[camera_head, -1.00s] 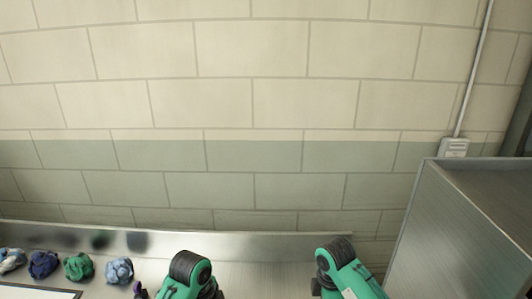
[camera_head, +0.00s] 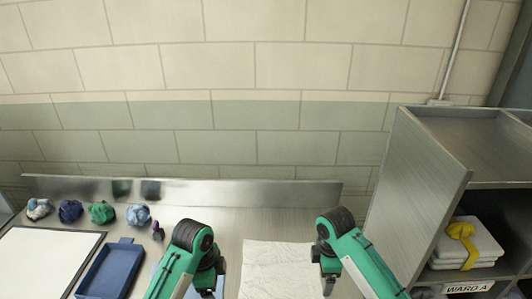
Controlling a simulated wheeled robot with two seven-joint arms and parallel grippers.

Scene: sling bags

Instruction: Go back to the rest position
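My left arm (camera_head: 174,270) is green with a black joint and rises from the bottom edge, left of the middle. My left gripper (camera_head: 208,287) is a small dark shape below that joint; its fingers cannot be made out. My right arm (camera_head: 362,258) comes in right of the middle. My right gripper (camera_head: 328,284) is a dark shape below its black joint, at the right edge of a white crinkled sheet (camera_head: 275,268). Nothing is seen held in either. Both arms are over the steel bench (camera_head: 240,222).
Several crumpled cloth bundles (camera_head: 102,212) lie along the back left. A white board with a dark frame (camera_head: 42,262) and a blue tray (camera_head: 108,268) lie in front. A steel cabinet (camera_head: 412,195) at right holds white folded items with a yellow strap (camera_head: 466,243), above a "WARD A" label (camera_head: 464,288).

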